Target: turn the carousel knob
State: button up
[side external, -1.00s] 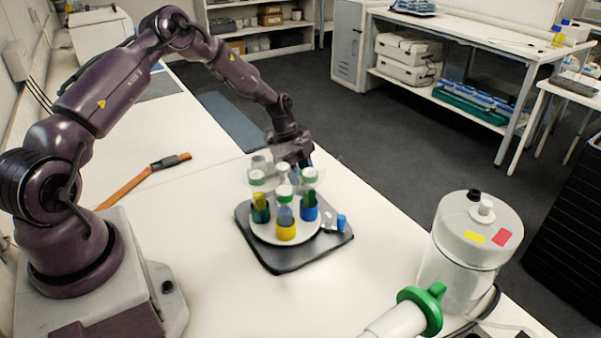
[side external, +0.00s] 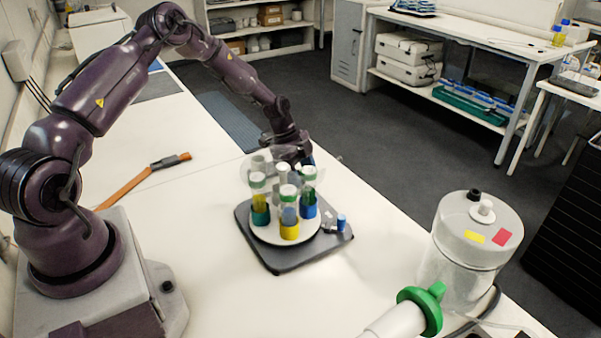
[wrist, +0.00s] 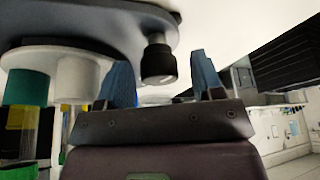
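The carousel is a round white turntable (side external: 265,237) on a dark base plate (side external: 283,262), holding several upright tubes with green or pale caps. The front tube (side external: 289,215) has a yellow lower part. My gripper (side external: 305,163) points down just behind the carousel, partly hidden by tubes. In the wrist view my gripper (wrist: 162,75) has two blue fingers standing apart. A black knob (wrist: 158,63) on the grey plate shows between them, with a visible gap to the right finger. The gripper looks open. The knob is not clearly visible in the side view.
A small blue-ended part (side external: 341,222) is at the plate's right edge. An orange-handled tool (side external: 145,180) lies on the bench to the left. The bench in front of the carousel is clear.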

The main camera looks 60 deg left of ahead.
jog(key=shift+r, duration=0.1)
jog(key=v, duration=1.2)
jog(key=shift+r, duration=0.4)
jog(key=shift+a, duration=0.1)
